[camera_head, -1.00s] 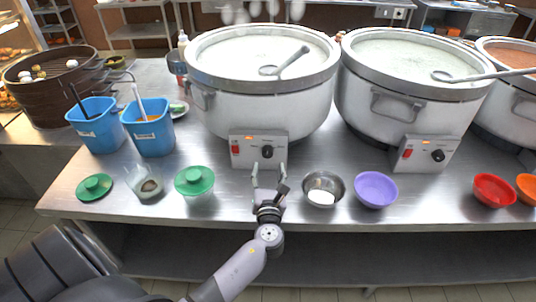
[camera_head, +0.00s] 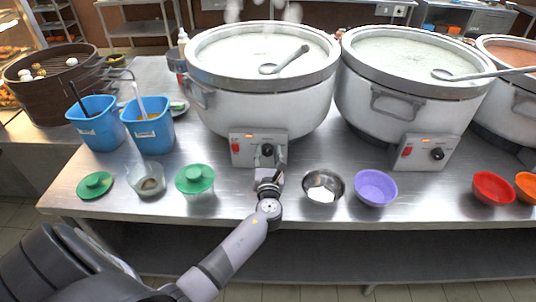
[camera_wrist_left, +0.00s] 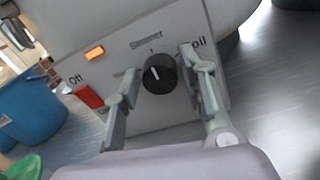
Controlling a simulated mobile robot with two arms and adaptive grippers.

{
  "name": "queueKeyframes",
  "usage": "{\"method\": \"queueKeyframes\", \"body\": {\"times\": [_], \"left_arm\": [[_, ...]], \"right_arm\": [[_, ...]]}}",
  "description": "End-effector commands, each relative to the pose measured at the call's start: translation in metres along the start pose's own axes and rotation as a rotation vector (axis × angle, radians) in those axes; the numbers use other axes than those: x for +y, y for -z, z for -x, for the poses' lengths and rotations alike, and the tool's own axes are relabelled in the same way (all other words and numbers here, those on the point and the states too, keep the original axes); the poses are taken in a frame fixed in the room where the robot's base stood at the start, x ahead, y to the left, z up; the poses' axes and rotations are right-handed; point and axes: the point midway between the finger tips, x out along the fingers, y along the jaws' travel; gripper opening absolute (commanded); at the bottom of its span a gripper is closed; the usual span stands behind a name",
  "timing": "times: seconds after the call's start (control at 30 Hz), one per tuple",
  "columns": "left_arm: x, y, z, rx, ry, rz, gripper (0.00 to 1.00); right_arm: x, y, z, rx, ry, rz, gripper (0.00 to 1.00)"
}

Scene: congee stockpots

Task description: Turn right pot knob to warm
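The leftmost large pot (camera_head: 262,95) has a control panel with a black knob (camera_head: 267,150). My left gripper (camera_wrist_left: 160,62) is open, with one finger on each side of this knob (camera_wrist_left: 160,74) in the wrist view; contact cannot be told. The knob's white mark points up, slightly left, near "Simmer". "Off" and "Boil" are also readable; another label is partly hidden by the left finger. The middle pot (camera_head: 405,95) has its own black knob (camera_head: 437,154), with no gripper near it. A third pot (camera_head: 515,100) is cut off at the right edge. My right gripper is not in view.
A green-lidded cup (camera_head: 195,179) stands left of my gripper; a metal bowl (camera_head: 323,186) and purple bowl (camera_head: 375,187) stand right. Blue bins (camera_head: 150,132) are further left. A red switch (camera_wrist_left: 89,97) and lit orange lamp (camera_wrist_left: 95,53) are on the panel.

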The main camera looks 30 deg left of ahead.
Motion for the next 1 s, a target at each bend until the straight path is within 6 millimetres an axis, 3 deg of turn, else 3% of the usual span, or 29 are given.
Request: {"method": "queueKeyframes", "body": {"times": [0.5, 1.0], "left_arm": [[-0.0003, 0.0001, 0.0004, 0.000, 0.000, 0.000, 0.03], [0.0000, 0.0010, 0.0003, 0.006, 0.002, 0.155, 0.02]], "right_arm": [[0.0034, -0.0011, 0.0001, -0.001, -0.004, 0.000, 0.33], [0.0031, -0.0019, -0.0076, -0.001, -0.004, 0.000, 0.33]]}}
